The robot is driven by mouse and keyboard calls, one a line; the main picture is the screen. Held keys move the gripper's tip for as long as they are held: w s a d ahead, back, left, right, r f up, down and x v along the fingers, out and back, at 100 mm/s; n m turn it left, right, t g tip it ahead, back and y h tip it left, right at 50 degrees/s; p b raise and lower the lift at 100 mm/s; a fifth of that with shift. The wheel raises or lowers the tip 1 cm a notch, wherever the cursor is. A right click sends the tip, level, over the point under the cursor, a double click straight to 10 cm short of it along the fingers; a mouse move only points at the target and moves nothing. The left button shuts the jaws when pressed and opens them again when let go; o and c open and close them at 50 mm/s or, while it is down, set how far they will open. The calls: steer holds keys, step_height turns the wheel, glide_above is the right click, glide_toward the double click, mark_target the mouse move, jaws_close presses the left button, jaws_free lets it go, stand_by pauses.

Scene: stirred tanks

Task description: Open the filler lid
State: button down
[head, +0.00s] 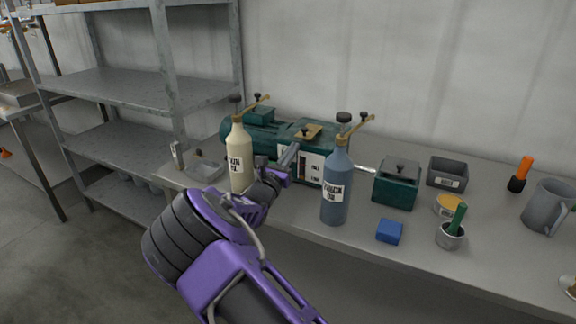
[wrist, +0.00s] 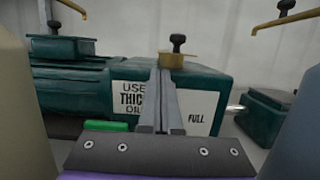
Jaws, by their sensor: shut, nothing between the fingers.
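A green machine (head: 262,138) stands on the bench against the wall. A flat brass lid (head: 309,131) with a black knob lies on top of its gearbox; I take this for the filler lid, and it looks down. In the wrist view the brass lid (wrist: 178,61) shows just beyond my fingertips, its knob upright. White labels on the gearbox front (wrist: 197,112) read "USE THICK OIL" and "FULL". My gripper (head: 292,153) is shut and empty, in front of the gearbox, its fingers (wrist: 165,75) pointing at the lid. The fingers hide part of the gearbox front; contact cannot be told.
A cream bottle (head: 241,160) stands left of my gripper and a blue bottle (head: 337,187) right, both with brass spouts. A small green box (head: 396,185), blue block (head: 389,231), grey bin (head: 447,174), cup (head: 451,236) and jug (head: 549,205) stand to the right. Metal shelving (head: 120,90) is left.

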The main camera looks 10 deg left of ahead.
steer(key=shift+r, duration=0.6)
steer(key=shift+r, duration=0.15)
steer(key=shift+r+g+p, duration=0.3)
steer(key=shift+p, duration=0.4)
